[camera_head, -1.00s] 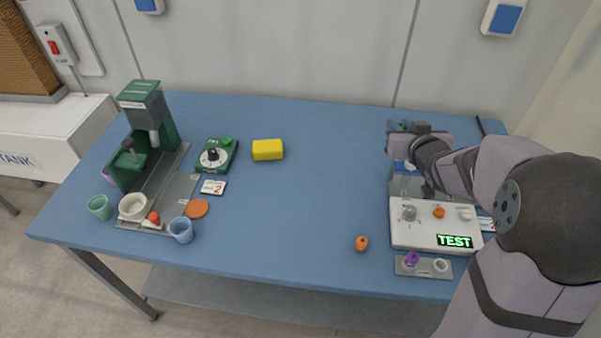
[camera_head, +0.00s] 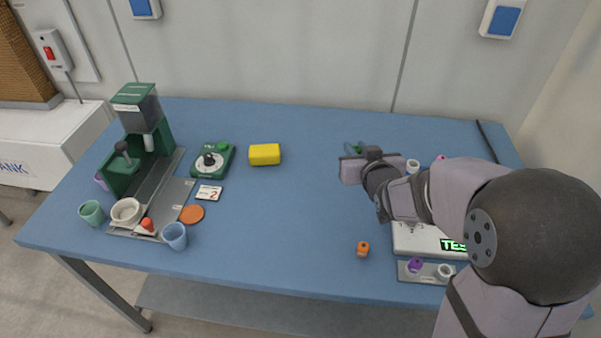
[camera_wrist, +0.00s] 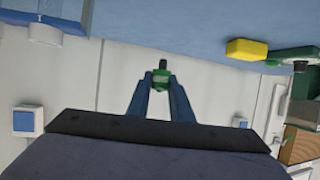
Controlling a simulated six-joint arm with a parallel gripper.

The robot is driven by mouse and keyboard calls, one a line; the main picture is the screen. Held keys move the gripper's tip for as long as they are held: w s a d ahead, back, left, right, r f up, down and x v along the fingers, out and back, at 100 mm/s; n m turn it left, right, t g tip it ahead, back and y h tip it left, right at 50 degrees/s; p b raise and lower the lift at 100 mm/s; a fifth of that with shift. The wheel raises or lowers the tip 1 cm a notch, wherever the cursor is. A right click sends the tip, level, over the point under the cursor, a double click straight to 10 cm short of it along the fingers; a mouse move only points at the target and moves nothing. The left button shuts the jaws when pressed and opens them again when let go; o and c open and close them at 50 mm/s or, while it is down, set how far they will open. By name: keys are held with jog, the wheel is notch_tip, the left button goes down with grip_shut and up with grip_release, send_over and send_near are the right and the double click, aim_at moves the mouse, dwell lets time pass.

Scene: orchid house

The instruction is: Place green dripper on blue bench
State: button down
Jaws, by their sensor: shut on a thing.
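The green dripper (camera_wrist: 161,79) sits between my gripper's fingertips in the wrist view. My gripper (camera_wrist: 160,84) is shut on it. In the head view a small green part of the dripper (camera_head: 352,148) shows just beyond my gripper, over the right half of the blue bench (camera_head: 290,225). The wrist view shows the bench top (camera_wrist: 150,20) along its upper edge, apart from the dripper in the picture. I cannot tell the exact height of the dripper above the bench.
A yellow block (camera_head: 265,154) and a green dial device (camera_head: 213,160) stand left of my gripper. A green machine (camera_head: 140,140) with cups is at the far left. A white test device (camera_head: 415,236) is partly behind my arm. An orange piece (camera_head: 363,249) lies in front. The bench middle is clear.

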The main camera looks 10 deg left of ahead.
aim_at(350, 189)
jog(key=shift+f, duration=5)
jog(key=shift+f, duration=0.1)
jog(key=shift+f+b, duration=0.15)
jog(key=shift+b, duration=0.25)
jog(key=c, duration=1.6)
grip_release()
jog(key=shift+r, duration=0.35)
jog(key=v, duration=0.4)
jog(key=shift+s, duration=0.25)
jog(key=shift+s+d+r+p, duration=0.1)
jog(key=shift+s+r+p, duration=0.2)
jog(key=shift+p, duration=0.2)
jog(key=shift+r+p, duration=0.1)
jog(key=shift+p, duration=0.8)
